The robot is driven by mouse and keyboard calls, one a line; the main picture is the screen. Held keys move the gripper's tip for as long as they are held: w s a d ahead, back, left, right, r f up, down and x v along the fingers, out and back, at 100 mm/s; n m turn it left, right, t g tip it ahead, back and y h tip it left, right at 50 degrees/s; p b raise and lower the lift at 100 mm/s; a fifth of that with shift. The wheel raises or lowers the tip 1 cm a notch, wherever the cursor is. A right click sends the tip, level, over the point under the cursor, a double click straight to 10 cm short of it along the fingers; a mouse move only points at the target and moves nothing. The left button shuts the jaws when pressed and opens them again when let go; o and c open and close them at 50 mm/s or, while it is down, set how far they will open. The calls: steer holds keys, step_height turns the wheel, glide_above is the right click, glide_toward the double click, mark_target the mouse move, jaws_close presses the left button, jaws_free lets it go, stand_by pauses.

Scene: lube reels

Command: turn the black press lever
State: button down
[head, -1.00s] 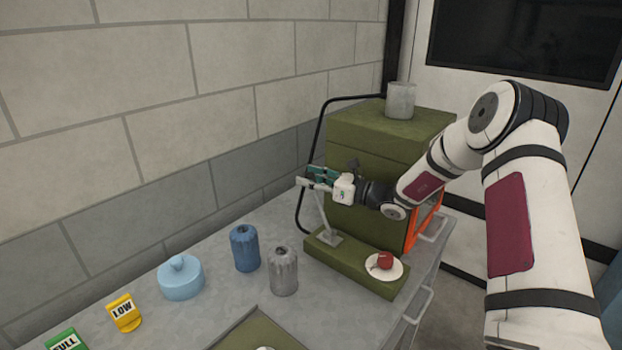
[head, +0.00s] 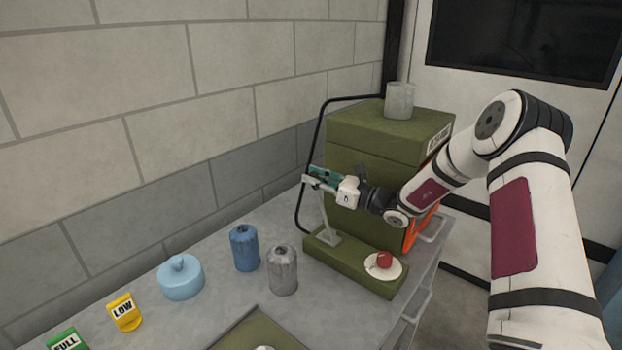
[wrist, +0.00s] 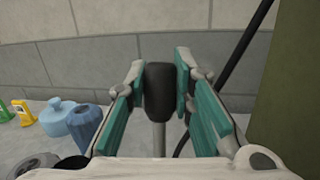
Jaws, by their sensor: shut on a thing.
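The press lever rises from a long green base (head: 378,282) on the bench. Its thin grey shaft (head: 325,215) stands nearly upright in the head view, and my gripper hides its top. In the wrist view the lever's black grip (wrist: 158,92) sits between the teal finger pads, with the grey shaft below it. My gripper (head: 319,179) is shut on this black grip, and its fingers also show in the wrist view (wrist: 161,66). The grip lies close to the left pad; a narrow gap shows at the right pad from this angle.
A green cabinet (head: 375,130) with a grey cup (head: 400,100) on top stands right behind. A black bent tube (head: 312,150) runs beside it. A white dish (head: 384,272) holds a red piece. Blue (head: 244,248) and grey (head: 282,270) canisters and a light-blue lidded pot (head: 181,277) stand left.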

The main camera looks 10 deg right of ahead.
steer(key=s+d+n+t+y, duration=0.1)
steer(key=s+d+t+y, duration=0.1)
steer(key=s+d+y, duration=0.2)
steer(key=shift+s+d+r+t, duration=0.25)
steer(key=shift+s+r+t, duration=0.15)
steer(key=shift+s, duration=0.65)
steer(key=c, duration=1.4)
jaws_free()
steer(key=shift+o, duration=0.2)
steer(key=v, duration=0.7)
steer(key=shift+s+d+f, duration=0.15)
steer(key=shift+f, duration=0.05)
